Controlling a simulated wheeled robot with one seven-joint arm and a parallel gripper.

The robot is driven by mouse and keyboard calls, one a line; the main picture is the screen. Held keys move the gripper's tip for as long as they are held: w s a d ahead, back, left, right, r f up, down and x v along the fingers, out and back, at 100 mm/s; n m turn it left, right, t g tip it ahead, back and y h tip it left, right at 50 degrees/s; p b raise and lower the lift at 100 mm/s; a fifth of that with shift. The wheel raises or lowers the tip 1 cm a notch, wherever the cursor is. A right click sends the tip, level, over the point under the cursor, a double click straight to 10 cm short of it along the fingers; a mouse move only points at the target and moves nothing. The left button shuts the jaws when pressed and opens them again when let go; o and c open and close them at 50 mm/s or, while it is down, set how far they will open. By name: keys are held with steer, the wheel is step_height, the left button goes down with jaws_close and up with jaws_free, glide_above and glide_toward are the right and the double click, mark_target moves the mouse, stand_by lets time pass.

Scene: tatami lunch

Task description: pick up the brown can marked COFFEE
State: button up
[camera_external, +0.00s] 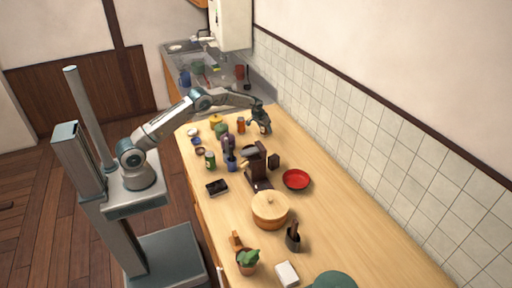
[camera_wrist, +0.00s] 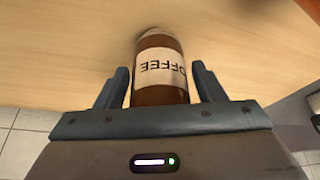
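The brown can marked COFFEE (camera_wrist: 160,72) has a white label, upside down in the wrist view, and a pale top. It stands between the two fingers of my gripper (camera_wrist: 160,80). The fingers are apart, one on each side, with narrow gaps visible beside the can; I see no firm contact. In the external view my gripper (camera_external: 263,127) is low over the far end of the wooden table, near the tiled wall. The can is mostly hidden there by the gripper.
An orange-brown can (camera_external: 240,125) stands just left of my gripper. A purple-topped item (camera_external: 228,144), a green can (camera_external: 210,159) and a dark coffee grinder (camera_external: 257,170) stand nearer. The right table side is clear.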

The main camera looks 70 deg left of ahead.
steer(key=c, duration=0.7)
steer(key=shift+r, duration=0.15)
